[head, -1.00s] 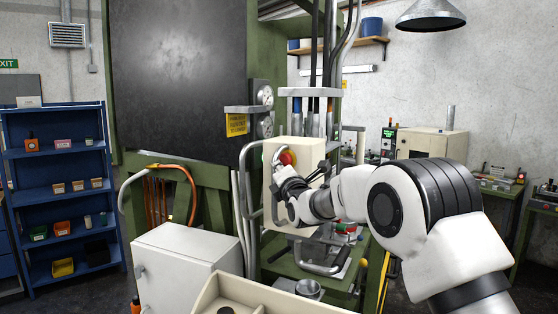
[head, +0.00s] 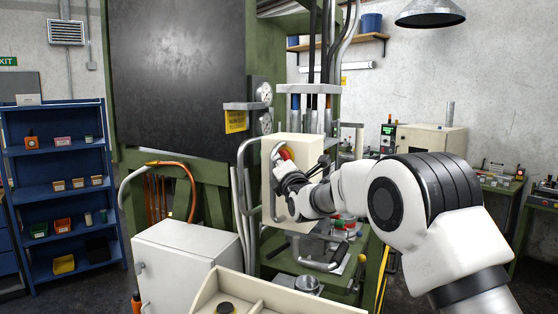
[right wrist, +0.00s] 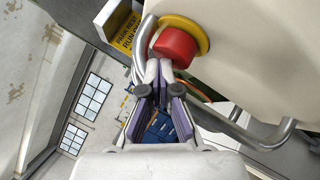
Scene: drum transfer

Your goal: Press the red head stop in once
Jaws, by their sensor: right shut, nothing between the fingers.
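The red head stop (head: 286,153) is a red mushroom button on the cream control box (head: 307,160), behind my right gripper in the head view. In the right wrist view the red head stop (right wrist: 176,46) sits on a yellow collar (right wrist: 198,33). My right gripper (head: 280,169) is shut and empty, just in front of the box. In the right wrist view its fingertips (right wrist: 159,66) overlap the lower left edge of the red head. I cannot tell whether they touch it. My left gripper is not in view.
A bent grey rail (head: 243,180) stands left of the box. A yellow sign (head: 236,121) and gauges are above left. A white cabinet (head: 180,265) and a cream divided tray (head: 265,293) stand in front, below.

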